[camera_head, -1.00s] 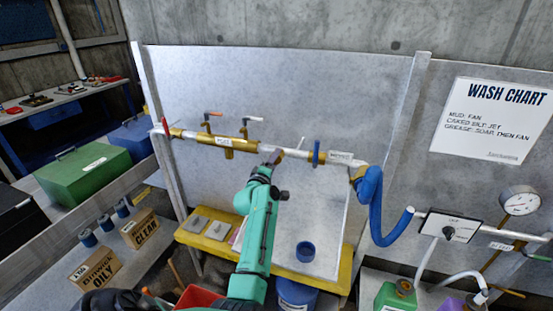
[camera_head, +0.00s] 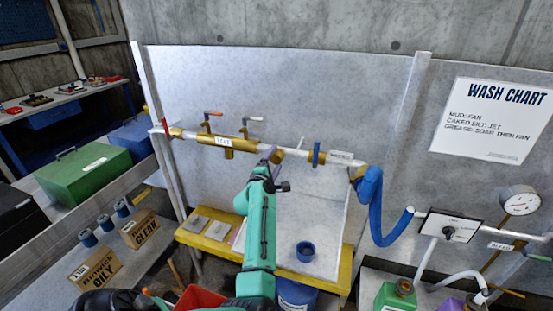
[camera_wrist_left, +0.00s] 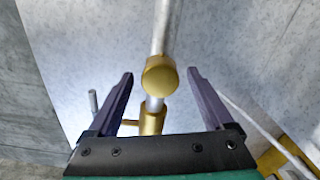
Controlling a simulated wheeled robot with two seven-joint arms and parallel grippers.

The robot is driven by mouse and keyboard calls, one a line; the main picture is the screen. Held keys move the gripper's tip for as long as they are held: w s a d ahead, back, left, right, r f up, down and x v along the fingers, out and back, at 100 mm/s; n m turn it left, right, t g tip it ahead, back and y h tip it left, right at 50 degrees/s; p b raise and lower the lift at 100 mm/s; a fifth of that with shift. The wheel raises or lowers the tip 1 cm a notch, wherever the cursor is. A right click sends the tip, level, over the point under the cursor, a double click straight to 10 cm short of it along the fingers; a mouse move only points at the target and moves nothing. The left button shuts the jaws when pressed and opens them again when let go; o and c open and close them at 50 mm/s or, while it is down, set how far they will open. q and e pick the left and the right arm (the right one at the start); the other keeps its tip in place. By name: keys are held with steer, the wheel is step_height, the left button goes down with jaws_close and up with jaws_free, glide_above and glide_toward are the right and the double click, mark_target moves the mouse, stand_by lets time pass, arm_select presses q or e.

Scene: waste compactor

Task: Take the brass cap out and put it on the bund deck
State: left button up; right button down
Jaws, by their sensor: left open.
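A round brass cap (camera_wrist_left: 159,76) shows in the left wrist view, face toward the camera, in line with a pale pipe. A brass fitting (camera_wrist_left: 152,120) shows below it. My left gripper (camera_head: 270,155) is open at the pipe run in the head view; its two dark fingers stand on either side of the cap, and I cannot tell if they touch it. In the head view the cap is not clearly seen behind the gripper. The yellow-edged deck (camera_head: 284,272), which looks like the bund deck, lies below the pipe. My right gripper is not in view.
Red-handled (camera_head: 213,114) and white-handled (camera_head: 253,119) valves stick up from the pipe. A blue hose (camera_head: 373,210) hangs at right.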

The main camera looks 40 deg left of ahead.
arm_select(q)
steer(key=shift+f+m, duration=0.15)
steer(key=shift+m, duration=0.45)
steer(key=m+b, duration=0.1)
steer(key=m, duration=1.2)
steer(key=shift+m+b, duration=0.3)
steer(key=m, duration=0.5)
steer(key=shift+b, duration=0.3)
steer(key=shift+m, duration=0.6)
steer(key=shift+r, duration=0.2)
jaws_close()
steer(key=n, duration=0.1)
steer(key=n+p, duration=0.1)
steer(key=shift+r+n+p, duration=0.25)
steer(key=shift+n+p, duration=0.05)
steer(key=n, duration=0.2)
steer(key=shift+f+n+p, duration=0.1)
steer(key=shift+n+p, duration=0.2)
steer(key=shift+p, duration=0.1)
steer(key=shift+f, duration=0.15)
steer(key=n, duration=0.4)
steer(key=shift+n, duration=0.3)
steer(key=n, duration=0.6)
